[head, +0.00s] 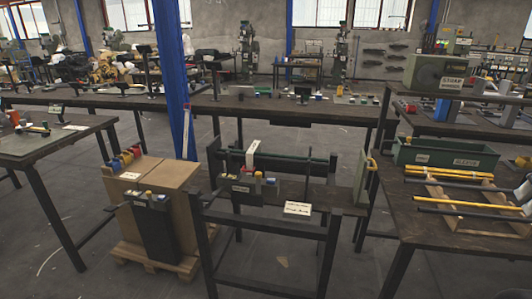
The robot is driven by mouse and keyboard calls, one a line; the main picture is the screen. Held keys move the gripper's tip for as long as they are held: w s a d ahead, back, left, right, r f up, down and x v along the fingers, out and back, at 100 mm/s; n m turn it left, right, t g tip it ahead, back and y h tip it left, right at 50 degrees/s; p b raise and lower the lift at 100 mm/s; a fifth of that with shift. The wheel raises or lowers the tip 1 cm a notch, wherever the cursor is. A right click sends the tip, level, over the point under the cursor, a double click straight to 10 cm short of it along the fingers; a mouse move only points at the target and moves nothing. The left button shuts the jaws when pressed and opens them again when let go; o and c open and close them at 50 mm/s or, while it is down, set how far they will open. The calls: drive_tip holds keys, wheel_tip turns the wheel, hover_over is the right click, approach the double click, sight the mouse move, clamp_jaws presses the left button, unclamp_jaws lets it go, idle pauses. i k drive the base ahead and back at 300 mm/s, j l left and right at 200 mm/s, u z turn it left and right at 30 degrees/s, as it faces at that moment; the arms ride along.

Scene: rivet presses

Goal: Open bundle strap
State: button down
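Several yellow and dark rods lie on the right-hand workbench. A close group of yellow rods (449,173) lies at the back, and further rods (470,203) lie spread across a light wooden rack (448,209). I cannot make out a strap around any of them at this size. My gripper's fingers do not show. A small grey and white piece is cut off by the right edge, and I cannot tell if it is part of my arm.
A green bin (445,153) stands behind the rods. A dark workstand (272,226) with a white card stands in the centre. A cardboard box (165,185) on a pallet is to its left. A blue column (177,85) rises behind. Floor shows between the stand and right bench.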

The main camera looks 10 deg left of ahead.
sight(255, 146)
drive_tip(key=i+l+u, duration=0.1)
drive_tip(key=i+u, duration=0.15)
drive_tip(key=i+l+u, duration=0.25)
drive_tip(key=u, duration=1.15)
